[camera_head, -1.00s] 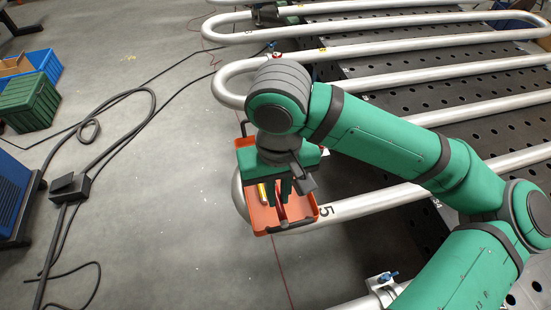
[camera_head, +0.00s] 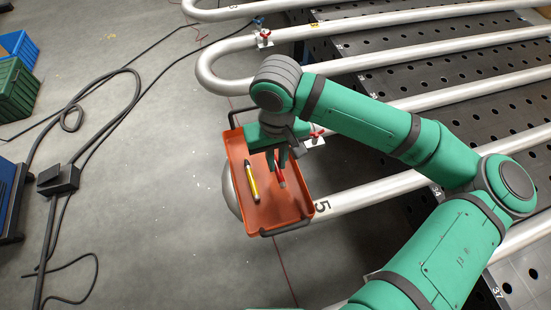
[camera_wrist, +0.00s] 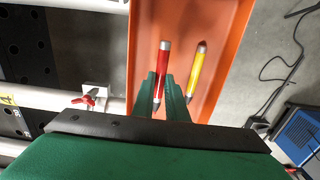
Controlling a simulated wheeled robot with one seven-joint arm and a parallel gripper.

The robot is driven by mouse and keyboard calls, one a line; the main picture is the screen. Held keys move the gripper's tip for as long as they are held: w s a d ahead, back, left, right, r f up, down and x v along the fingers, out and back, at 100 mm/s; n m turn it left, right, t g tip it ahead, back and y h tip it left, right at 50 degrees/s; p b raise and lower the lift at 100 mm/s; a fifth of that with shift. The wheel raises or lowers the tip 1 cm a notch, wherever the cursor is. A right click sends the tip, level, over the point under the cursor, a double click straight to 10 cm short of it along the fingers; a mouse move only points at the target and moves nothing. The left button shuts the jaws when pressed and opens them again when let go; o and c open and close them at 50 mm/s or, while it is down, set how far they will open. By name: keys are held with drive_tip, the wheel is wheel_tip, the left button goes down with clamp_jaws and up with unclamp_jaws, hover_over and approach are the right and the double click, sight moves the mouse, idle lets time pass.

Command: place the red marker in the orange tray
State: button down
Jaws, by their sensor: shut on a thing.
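The red marker (camera_head: 280,176) is between the fingers of my gripper (camera_head: 275,160), which is shut on it. The marker is over the inside of the orange tray (camera_head: 291,208). I cannot tell whether it touches the tray's floor. In the wrist view, the red marker (camera_wrist: 163,62) sticks out past both green fingers (camera_wrist: 163,95), with the tray (camera_wrist: 222,70) behind it. The fingers hide part of its sides.
A yellow marker (camera_head: 252,182) lies in the tray, left of the red one. Red-handled valves (camera_head: 316,134) are close on the right. Black cables (camera_head: 100,150) cross the floor at left.

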sight(277, 163)
drive_tip(key=f, duration=0.1)
drive_tip(key=w+f, duration=0.1)
drive_tip(key=shift+f, duration=0.75)
drive_tip(key=shift+s, duration=0.2)
drive_tip(key=shift+f, duration=0.1)
drive_tip(key=c, duration=1.8)
unclamp_jaws()
drive_tip(key=shift+f, duration=0.1)
drive_tip(key=shift+o, duration=0.2)
drive_tip(key=r, duration=1)
drive_tip(key=shift+s+d+r, duration=0.2)
drive_tip(key=shift+d+r, duration=0.1)
drive_tip(key=shift+r, duration=0.1)
